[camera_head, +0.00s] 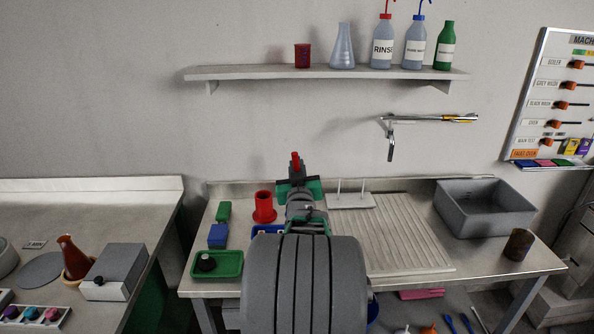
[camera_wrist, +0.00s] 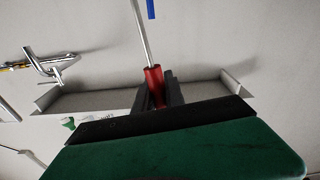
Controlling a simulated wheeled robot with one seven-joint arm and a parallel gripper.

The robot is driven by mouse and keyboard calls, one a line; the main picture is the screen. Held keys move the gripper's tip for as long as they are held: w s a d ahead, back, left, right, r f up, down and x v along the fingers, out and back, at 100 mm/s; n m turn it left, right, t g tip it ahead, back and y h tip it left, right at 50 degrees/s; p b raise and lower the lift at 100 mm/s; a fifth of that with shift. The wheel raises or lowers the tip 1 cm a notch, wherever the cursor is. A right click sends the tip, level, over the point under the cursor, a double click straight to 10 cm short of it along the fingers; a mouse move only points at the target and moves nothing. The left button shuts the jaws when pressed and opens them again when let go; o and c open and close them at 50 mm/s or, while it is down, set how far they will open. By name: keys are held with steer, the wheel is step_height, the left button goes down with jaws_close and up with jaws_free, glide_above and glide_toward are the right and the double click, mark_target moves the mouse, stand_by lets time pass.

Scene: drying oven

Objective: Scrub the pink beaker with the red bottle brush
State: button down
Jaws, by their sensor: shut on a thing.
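My gripper (camera_head: 297,182) is raised over the back of the steel table and is shut on the red bottle brush (camera_head: 295,160). In the wrist view the brush's red handle (camera_wrist: 154,82) sits between the dark fingers, with a thin metal rod running up from it. A blue strip (camera_wrist: 151,9) shows beside the rod at the top edge; I cannot tell whether it belongs to the brush. No beaker is clearly pink. A dark red beaker (camera_head: 302,56) stands on the wall shelf, and a brownish beaker (camera_head: 518,244) stands at the table's right.
A red flanged cylinder (camera_head: 264,208) stands left of my arm, near a green tray (camera_head: 217,265). A white ribbed drainboard (camera_head: 405,235) and a grey sink (camera_head: 485,207) lie to the right. Bottles line the shelf (camera_head: 325,72).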

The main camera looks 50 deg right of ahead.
step_height(320, 180, down, 12)
steer(key=b, duration=1.3)
steer(key=shift+r, duration=0.15)
steer(key=shift+f+b, duration=0.85)
steer(key=shift+b, duration=0.25)
stand_by(0.3)
